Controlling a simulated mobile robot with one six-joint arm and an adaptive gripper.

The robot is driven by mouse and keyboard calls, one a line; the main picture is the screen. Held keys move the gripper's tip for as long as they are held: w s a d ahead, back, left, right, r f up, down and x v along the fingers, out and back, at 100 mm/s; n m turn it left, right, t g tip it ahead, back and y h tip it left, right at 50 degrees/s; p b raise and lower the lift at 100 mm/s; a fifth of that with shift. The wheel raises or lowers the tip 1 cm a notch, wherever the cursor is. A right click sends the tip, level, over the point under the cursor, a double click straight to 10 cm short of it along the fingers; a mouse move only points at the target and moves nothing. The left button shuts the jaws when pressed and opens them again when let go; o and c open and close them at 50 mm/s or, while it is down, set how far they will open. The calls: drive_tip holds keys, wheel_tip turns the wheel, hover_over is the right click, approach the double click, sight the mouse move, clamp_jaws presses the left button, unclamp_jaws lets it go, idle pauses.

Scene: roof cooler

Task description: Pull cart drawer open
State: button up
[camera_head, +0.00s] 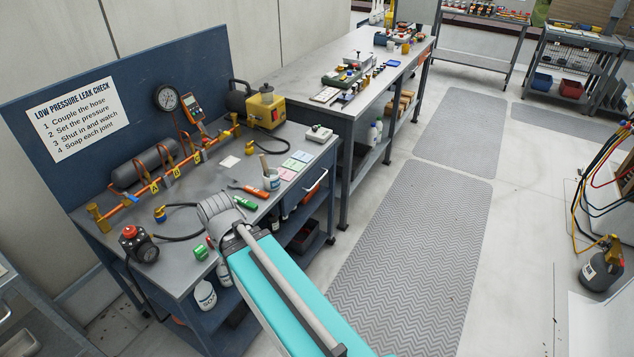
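The cart (235,185) with the grey top and blue backboard stands at the left. Its blue drawer (296,203) is under the right part of the top and has a pale bar handle (316,187). The drawer front looks about flush with the cart, so it appears shut. My turquoise arm link rises from the bottom of the picture to a grey joint in front of the cart, left of the drawer. My gripper cannot be seen; nothing shows at the handle. The arm hides part of the cart's front and lower shelf.
On the cart top are a gauge (166,97), a copper pipe rig, a yellow pump (266,108), coloured cards and a screwdriver (252,191). A workbench (325,62) stands close behind at the right. The floor mat (415,265) right of the cart is clear.

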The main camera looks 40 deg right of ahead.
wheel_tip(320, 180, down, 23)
drive_tip(key=b, duration=2.3)
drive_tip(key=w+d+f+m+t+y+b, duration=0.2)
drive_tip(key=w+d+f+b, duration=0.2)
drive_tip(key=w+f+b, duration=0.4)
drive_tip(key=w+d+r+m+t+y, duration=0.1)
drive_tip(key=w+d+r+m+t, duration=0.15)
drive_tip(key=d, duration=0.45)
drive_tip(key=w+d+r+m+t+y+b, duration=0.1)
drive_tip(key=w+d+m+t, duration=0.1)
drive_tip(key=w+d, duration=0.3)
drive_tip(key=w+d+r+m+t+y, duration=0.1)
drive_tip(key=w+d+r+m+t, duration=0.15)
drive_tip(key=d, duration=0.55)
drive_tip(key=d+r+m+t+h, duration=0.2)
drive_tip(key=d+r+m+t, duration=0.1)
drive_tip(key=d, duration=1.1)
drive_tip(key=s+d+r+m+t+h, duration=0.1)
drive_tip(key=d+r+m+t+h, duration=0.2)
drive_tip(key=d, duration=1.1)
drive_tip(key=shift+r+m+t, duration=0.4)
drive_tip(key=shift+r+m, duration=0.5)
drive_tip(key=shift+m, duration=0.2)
